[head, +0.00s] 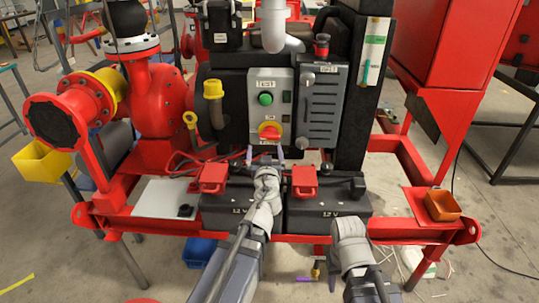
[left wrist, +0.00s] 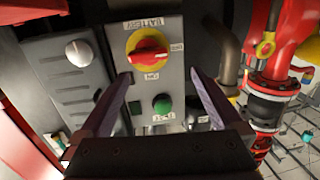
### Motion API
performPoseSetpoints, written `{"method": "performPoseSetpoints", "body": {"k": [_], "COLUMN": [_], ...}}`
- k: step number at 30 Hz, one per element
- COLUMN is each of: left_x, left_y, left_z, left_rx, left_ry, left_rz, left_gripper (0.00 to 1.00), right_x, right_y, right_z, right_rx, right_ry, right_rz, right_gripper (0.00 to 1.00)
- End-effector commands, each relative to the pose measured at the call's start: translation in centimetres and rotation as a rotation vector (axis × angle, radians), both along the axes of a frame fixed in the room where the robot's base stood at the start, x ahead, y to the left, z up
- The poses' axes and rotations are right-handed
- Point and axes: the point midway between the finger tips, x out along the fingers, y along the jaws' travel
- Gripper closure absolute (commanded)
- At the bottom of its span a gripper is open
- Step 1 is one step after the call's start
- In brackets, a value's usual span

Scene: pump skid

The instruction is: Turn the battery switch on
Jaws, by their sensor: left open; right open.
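The battery switch is a red rotary knob on a yellow disc (head: 269,131), low on a grey panel (head: 284,88). In the left wrist view the panel appears upside down, with the red knob (left wrist: 149,58) near the top and its handle lying nearly level, one end towards a small label at right that looks like OFF. Another small label sits below the disc. My left gripper (head: 265,154) is open just below the knob; its fingers (left wrist: 155,95) are spread and apart from it, with nothing between them. My right gripper (head: 332,278) is low at right, mostly hidden by its wrist.
A green button (head: 265,99) sits on the same panel, above the switch in the head view. A grey vented box (head: 322,105) stands to its right. Two black batteries (head: 330,207) with red terminal covers lie below. A red pump (head: 155,105) is at left.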

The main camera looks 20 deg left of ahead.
Motion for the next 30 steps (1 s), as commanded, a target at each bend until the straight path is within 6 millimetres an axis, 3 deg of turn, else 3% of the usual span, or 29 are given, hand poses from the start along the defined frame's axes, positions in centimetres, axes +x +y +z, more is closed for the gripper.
{"method": "performPoseSetpoints", "body": {"k": [1,3,16,30], "left_x": [0.3,0.7,1.8,8.1], "left_y": [0.0,-0.4,-0.6,0.9], "left_z": [-0.8,-0.8,-0.5,-0.5], "left_rx": [0.001,-0.001,-0.005,-0.004], "left_ry": [-0.023,-0.045,-0.059,-0.059], "left_rz": [-0.029,-0.068,-0.105,-0.105], "left_gripper": [0.00,0.00,0.00,0.00], "right_x": [0.0,0.0,0.0,0.0], "right_y": [0.0,0.0,0.0,0.0], "right_z": [-1.3,-1.7,-1.7,-1.7], "right_rx": [0.000,0.000,0.000,0.000], "right_ry": [0.000,0.000,0.000,0.000], "right_rz": [0.000,0.000,0.000,0.000], "right_gripper": [0.56,0.56,0.56,0.56]}}
